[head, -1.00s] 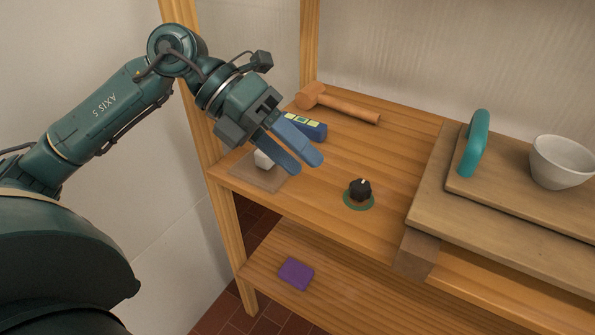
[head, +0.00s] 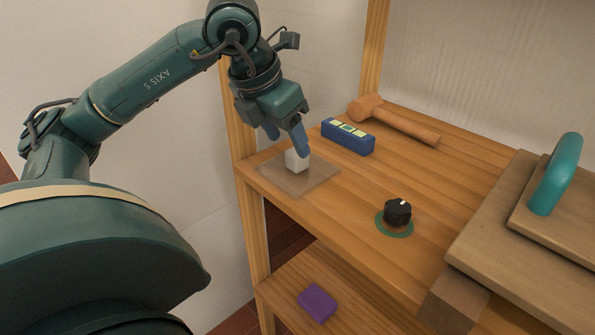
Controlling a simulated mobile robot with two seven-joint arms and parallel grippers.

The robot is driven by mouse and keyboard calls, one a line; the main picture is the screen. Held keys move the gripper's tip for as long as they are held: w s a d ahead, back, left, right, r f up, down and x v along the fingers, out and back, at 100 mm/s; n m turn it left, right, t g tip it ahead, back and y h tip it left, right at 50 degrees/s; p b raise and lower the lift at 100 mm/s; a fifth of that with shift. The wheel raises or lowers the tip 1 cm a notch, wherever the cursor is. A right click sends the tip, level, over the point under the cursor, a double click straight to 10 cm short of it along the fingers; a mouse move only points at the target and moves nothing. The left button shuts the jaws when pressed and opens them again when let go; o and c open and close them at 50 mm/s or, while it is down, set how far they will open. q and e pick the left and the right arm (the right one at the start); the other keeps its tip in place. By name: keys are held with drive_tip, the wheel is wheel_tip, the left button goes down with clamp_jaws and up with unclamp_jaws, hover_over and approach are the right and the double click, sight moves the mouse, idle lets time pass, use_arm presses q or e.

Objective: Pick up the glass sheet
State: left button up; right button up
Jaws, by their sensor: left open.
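The glass sheet (head: 319,182) is a thin, see-through square lying flat on the wooden shelf at its left front corner. A small white block (head: 295,162) stands on the sheet, near its middle. My left gripper (head: 287,145) points down with its blue fingers apart, just above the white block. One fingertip overlaps the block's top in the picture; I cannot tell whether they touch. My right gripper is not in view.
A blue spirit level (head: 348,139) and a wooden mallet (head: 395,119) lie behind the sheet. A black knob (head: 398,211) on a green disc stands to the right. A teal-handled board (head: 500,226) is at far right. A purple block (head: 317,303) lies on the lower shelf.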

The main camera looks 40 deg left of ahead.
sight(297, 160)
use_arm(q)
drive_tip(key=x, duration=0.2)
drive_tip(key=b+x, duration=0.1)
drive_tip(key=x, duration=0.2)
drive_tip(key=shift+w+a+r, duration=0.1)
drive_tip(key=shift+w, duration=0.25)
drive_tip(key=shift+w+f, duration=0.15)
drive_tip(key=shift+f, duration=0.15)
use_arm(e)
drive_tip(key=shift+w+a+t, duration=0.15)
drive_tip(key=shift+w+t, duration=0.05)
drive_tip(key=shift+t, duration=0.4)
use_arm(q)
drive_tip(key=c, duration=1.2)
drive_tip(key=shift+o, duration=0.2)
